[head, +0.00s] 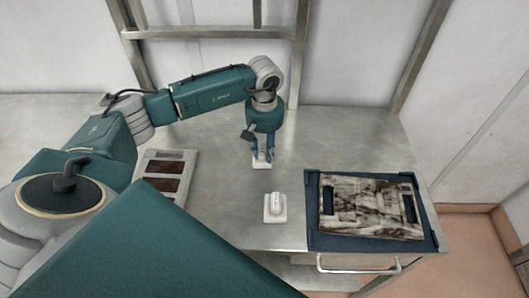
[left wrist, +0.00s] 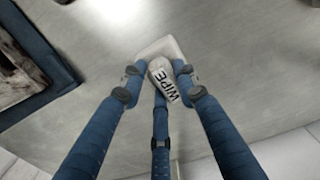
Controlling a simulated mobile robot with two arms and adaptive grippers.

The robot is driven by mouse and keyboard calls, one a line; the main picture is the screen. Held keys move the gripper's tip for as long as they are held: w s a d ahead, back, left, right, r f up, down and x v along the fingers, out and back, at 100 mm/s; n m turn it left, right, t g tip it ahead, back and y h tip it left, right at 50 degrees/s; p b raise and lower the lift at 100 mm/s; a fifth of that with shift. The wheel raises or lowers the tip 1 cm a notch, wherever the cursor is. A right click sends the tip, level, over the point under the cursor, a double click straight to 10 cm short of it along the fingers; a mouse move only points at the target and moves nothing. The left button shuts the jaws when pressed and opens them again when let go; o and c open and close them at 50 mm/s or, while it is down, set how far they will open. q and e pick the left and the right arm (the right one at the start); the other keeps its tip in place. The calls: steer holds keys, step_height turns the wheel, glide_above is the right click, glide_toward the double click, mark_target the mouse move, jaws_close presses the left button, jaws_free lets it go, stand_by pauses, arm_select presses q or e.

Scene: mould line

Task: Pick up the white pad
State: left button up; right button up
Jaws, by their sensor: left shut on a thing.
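A white pad with a raised grip and a label reading WIPE (left wrist: 160,49) is between the blue fingers of my left gripper (head: 263,149) in the left wrist view. In the head view this pad (head: 261,165) shows under the fingertips, near the middle of the metal table. My left gripper is shut on its grip. I cannot tell whether the pad touches the table. A second white pad with a rounded grip (head: 275,209) sits apart on the table, nearer the front edge. My right gripper is not in view.
A dark blue tray (head: 318,238) at the right holds a brown-and-white marbled plate (head: 365,206). A pale tray with dark red inserts (head: 167,173) lies at the left, below my left arm. The metal table (head: 350,140) is bare behind the blue tray.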

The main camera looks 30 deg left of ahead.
arm_select(q)
steer(key=shift+a+r+b, duration=0.1)
steer(key=shift+r+b, duration=0.2)
steer(key=shift+r, duration=0.2)
step_height(320, 180, up, 10)
steer(key=b, duration=0.3)
step_height(320, 180, up, 8)
steer(key=b, duration=0.1)
glide_above(265, 149)
steer(key=shift+s+r, duration=0.15)
steer(key=shift+r, duration=0.3)
steer(key=o, duration=0.6)
steer(key=c, duration=0.4)
steer(key=shift+c, duration=0.2)
